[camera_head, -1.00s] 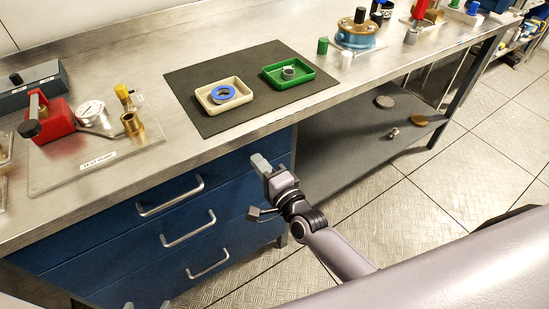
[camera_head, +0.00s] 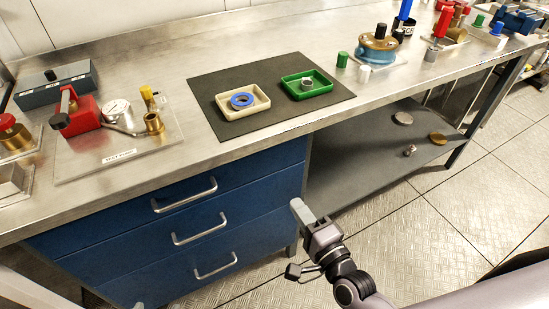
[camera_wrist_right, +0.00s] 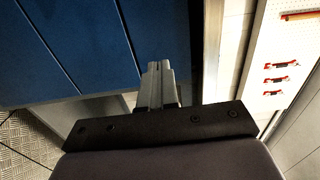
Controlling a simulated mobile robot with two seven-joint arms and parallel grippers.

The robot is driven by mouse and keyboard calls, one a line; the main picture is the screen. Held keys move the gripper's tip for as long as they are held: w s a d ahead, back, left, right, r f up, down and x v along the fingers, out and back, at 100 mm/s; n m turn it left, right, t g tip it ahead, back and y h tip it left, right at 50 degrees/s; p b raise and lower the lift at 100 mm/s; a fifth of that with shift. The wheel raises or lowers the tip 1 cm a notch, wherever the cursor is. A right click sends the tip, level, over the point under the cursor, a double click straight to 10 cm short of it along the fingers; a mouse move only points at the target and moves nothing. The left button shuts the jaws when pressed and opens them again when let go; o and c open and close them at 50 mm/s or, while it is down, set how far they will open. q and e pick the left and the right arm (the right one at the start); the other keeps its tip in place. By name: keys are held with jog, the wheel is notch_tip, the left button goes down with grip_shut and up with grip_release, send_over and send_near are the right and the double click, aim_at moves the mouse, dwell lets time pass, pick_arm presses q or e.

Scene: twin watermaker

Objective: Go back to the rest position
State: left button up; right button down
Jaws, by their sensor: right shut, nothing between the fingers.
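My right gripper (camera_head: 299,207) is in front of the bench, below the level of its top and beside the blue drawers (camera_head: 190,225). Its fingers are closed together with nothing between them. In the right wrist view the closed fingers (camera_wrist_right: 157,68) point toward the blue drawer fronts (camera_wrist_right: 100,40), apart from them as far as I can see. My left gripper is not in view.
The steel bench (camera_head: 165,60) carries a dark mat (camera_head: 210,86) with a cream tray (camera_head: 262,104) holding a blue ring and a green tray (camera_head: 322,94) holding a grey ring. A test pump plate (camera_head: 90,172) is at left. A lower shelf (camera_head: 345,175) holds several small parts. The floor at right is clear.

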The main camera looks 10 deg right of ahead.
jog(key=s+d+f+n+g+h+p, duration=0.1)
jog(key=s+d+f+n+g, duration=0.2)
jog(key=s+n, duration=0.3)
jog(key=s+d+f+n+g+h+p, duration=0.1)
jog(key=s+d+f+n+g, duration=0.3)
jog(key=s+n, duration=0.3)
jog(key=n, duration=0.4)
jog(key=shift+f+h, duration=0.2)
jog(key=shift+h, duration=0.2)
jog(key=shift+s, duration=0.1)
